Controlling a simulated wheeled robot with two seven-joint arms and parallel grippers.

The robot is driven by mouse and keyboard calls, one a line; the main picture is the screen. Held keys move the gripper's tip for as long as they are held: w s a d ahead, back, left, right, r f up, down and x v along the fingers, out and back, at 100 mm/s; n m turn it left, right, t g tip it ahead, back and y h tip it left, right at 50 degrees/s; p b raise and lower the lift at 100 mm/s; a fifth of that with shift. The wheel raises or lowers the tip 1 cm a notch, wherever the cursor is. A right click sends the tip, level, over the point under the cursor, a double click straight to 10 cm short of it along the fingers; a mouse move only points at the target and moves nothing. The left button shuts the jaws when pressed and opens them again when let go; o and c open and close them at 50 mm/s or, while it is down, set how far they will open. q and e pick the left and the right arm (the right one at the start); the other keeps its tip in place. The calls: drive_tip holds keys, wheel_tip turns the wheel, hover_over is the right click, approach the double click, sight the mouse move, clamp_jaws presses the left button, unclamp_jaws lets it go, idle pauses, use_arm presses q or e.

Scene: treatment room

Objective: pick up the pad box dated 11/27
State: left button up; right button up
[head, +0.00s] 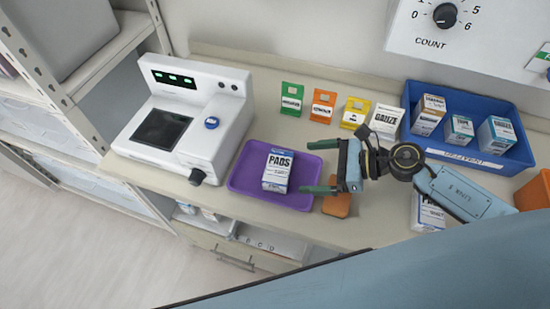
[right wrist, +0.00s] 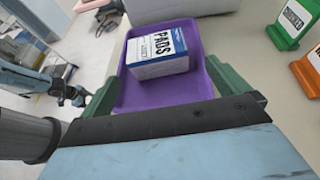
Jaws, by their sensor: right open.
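A white and blue box marked PADS (head: 278,170) stands in a purple tray (head: 240,184) on the counter. The box also shows in the right wrist view (right wrist: 158,55), between and beyond my fingers. I cannot read a date on it. My right gripper (head: 308,167) is open and empty, its green fingers pointing at the box from the right, apart from it. In the right wrist view the fingers (right wrist: 161,80) lie over the near part of the tray. Another white and blue box (head: 427,213) stands at the right, partly hidden by my right arm; its label is unclear.
A white device (head: 190,118) stands left of the tray. A blue bin (head: 487,170) with several boxes is at the right. An orange-brown item (head: 337,203) lies below my gripper.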

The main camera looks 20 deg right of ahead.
sight(290, 169)
drive_tip(key=x, duration=0.4)
drive_tip(key=shift+s+a+r+p, duration=0.1)
drive_tip(key=shift+a+p, duration=0.2)
drive_tip(key=shift+a, duration=0.15)
drive_tip(key=shift+a+f, duration=0.2)
drive_tip(key=shift+a, duration=0.05)
drive_tip(key=shift+w+a+f, duration=0.1)
drive_tip(key=shift+w+a, duration=0.05)
drive_tip(key=shift+w, duration=0.15)
drive_tip(key=shift+w+a+f+p, duration=0.1)
drive_tip(key=shift+w+a+p, duration=0.3)
drive_tip(key=shift+a, duration=0.4)
drive_tip(key=x, duration=0.2)
drive_tip(key=shift+w+a, duration=0.2)
drive_tip(key=shift+w+a+f, duration=0.15)
drive_tip(key=shift+a+f, duration=0.05)
drive_tip(key=shift+a, duration=0.05)
drive_tip(key=shift+f, duration=0.1)
use_arm(q)
drive_tip(key=s, duration=0.1)
drive_tip(key=s+r, duration=0.1)
drive_tip(key=s, duration=0.1)
drive_tip(key=shift+s+a+r, duration=0.1)
drive_tip(key=shift+r, duration=0.2)
use_arm(e)
drive_tip(key=c, duration=0.8)
